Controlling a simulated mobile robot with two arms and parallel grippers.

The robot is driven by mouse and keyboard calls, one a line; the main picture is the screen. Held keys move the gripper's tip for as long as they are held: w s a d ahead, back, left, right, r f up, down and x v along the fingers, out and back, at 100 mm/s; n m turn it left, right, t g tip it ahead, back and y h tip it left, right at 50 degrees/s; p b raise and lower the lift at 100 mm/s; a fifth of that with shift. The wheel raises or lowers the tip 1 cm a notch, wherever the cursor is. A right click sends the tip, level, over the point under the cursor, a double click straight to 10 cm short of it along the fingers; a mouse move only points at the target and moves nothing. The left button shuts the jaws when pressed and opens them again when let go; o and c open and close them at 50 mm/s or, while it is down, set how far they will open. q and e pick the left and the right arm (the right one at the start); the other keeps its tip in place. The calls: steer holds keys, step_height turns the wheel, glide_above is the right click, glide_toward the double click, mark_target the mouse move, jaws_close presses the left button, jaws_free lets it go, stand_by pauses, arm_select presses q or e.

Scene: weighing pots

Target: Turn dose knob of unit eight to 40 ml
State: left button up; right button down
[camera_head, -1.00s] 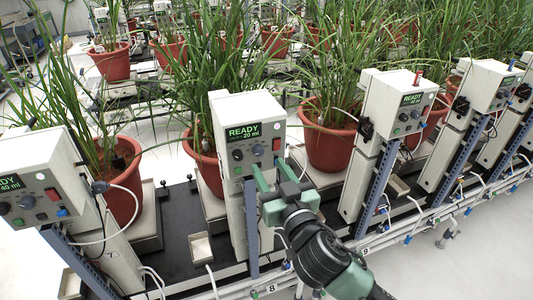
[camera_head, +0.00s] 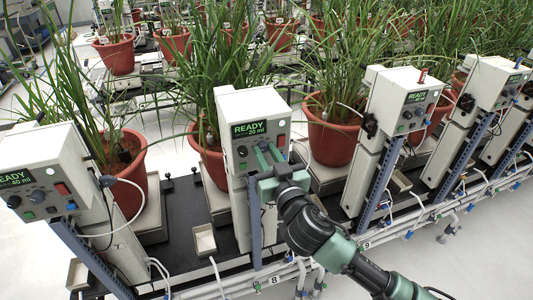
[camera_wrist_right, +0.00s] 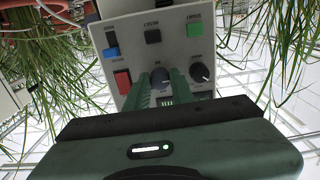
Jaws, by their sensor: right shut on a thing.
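Unit eight (camera_head: 247,174) is the white box in the middle, with an "8" tag on the rail below. Its green display (camera_head: 258,128) reads READY and 20 ml. In the right wrist view its panel appears upside down, with two dark knobs side by side. My right gripper (camera_head: 267,152) reaches the panel from below. Its green fingers are shut on the knob nearer the red button (camera_wrist_right: 160,76); the other knob (camera_wrist_right: 201,73) stands free beside one finger. My left gripper is not in view.
A red button (camera_wrist_right: 122,81), a blue switch (camera_wrist_right: 109,45), a black button and a green button share the panel. Similar units stand at left (camera_head: 40,170) and right (camera_head: 405,95). Potted plants (camera_head: 335,138) stand behind. A rail with hoses runs below the units.

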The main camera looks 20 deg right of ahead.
steer(key=shift+f+m+b, duration=0.1)
steer(key=shift+m+b, duration=0.55)
steer(key=shift+m, duration=0.25)
steer(key=shift+m+b, duration=0.3)
steer(key=shift+m, duration=1.7)
steer(key=shift+r+m+p, duration=0.2)
steer(key=shift+m+p, duration=0.1)
steer(key=shift+m, duration=1.2)
steer(key=c, duration=1.2)
jaws_free()
